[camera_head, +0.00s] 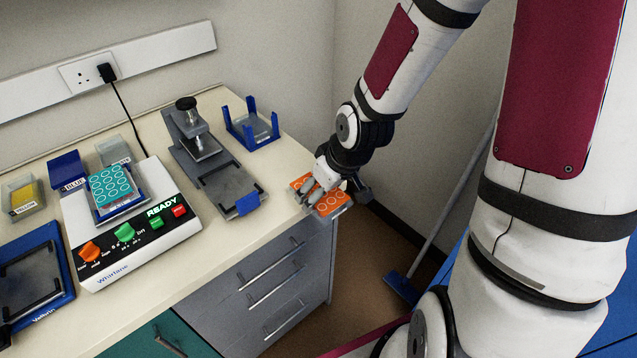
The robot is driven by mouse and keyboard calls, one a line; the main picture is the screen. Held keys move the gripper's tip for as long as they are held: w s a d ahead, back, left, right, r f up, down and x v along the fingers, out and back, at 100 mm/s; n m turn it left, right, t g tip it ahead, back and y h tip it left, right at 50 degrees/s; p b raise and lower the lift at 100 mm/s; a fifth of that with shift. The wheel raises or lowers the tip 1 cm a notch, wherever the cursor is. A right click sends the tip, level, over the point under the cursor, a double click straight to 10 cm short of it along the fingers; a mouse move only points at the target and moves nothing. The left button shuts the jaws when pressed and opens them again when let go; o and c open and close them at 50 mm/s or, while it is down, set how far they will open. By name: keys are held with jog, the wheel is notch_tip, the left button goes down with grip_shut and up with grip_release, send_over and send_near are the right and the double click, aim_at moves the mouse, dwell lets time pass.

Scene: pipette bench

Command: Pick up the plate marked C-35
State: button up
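An orange plate (334,204) with pale rings is at the right front corner of the bench. My gripper (312,190) is over its left part, fingers pointing down at it, and hides some of it. I cannot tell whether the fingers grip the plate or only stand around it, nor whether it rests on the bench. A teal plate (111,186) with pale rings sits on top of the white instrument at the left. No C-35 mark can be read on either plate.
The white instrument (186,235) has a READY display and coloured switches. A grey press-like device (235,180) and a blue-posted holder (236,128) stand left of my gripper. A blue-framed tray (62,297) is at the far left. The bench front between is clear.

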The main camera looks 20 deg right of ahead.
dwell(0.3)
jog(key=shift+r+p, duration=1.2)
jog(key=shift+r, duration=0.35)
